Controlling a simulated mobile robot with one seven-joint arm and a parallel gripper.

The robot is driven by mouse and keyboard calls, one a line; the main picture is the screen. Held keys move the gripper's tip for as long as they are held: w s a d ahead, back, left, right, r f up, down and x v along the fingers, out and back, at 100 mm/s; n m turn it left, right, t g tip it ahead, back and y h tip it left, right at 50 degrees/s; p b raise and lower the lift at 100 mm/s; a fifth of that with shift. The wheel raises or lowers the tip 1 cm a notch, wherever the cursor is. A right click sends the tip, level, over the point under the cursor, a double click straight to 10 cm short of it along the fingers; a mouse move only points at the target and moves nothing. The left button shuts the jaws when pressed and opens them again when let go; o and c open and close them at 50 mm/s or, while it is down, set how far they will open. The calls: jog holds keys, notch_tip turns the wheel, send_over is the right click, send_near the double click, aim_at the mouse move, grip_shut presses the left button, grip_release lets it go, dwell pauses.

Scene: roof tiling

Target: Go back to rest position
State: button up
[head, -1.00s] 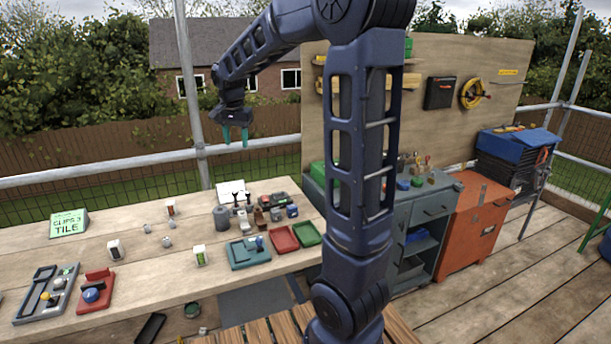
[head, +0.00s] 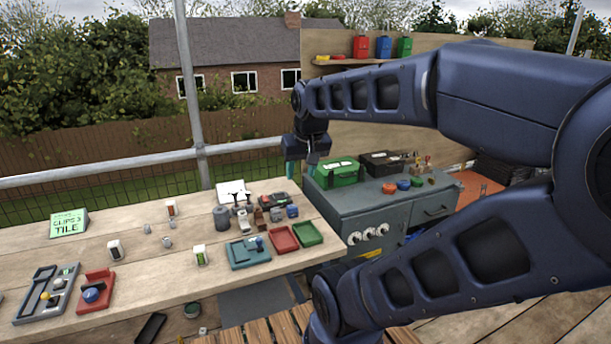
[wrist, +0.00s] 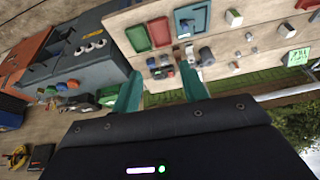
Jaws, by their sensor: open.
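My gripper (head: 300,170) hangs from the folded dark blue arm, in the air above the right end of the wooden bench (head: 140,270). Its teal fingers point down in the head view. In the wrist view my gripper (wrist: 160,92) has its two teal fingers apart, with nothing between them close by. The bench and its small items lie beyond the fingertips there.
The bench holds a green sign (head: 69,224), a red tray (head: 284,239), a green tray (head: 307,233), a teal holder (head: 249,252) and several small parts. A grey cabinet (head: 375,215) with a green case (head: 338,172) stands right of the bench. A metal rail (head: 100,173) runs behind.

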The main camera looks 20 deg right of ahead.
jog(key=shift+s+d+f, duration=0.1)
jog(key=shift+s+f, duration=0.15)
jog(key=shift+s, duration=0.25)
jog(key=shift+s+d+f, duration=0.1)
jog(key=shift+s+f, duration=0.15)
jog(key=shift+s, duration=0.2)
jog(key=shift+o, duration=0.8)
dwell(0.6)
jog(key=shift+w, duration=0.1)
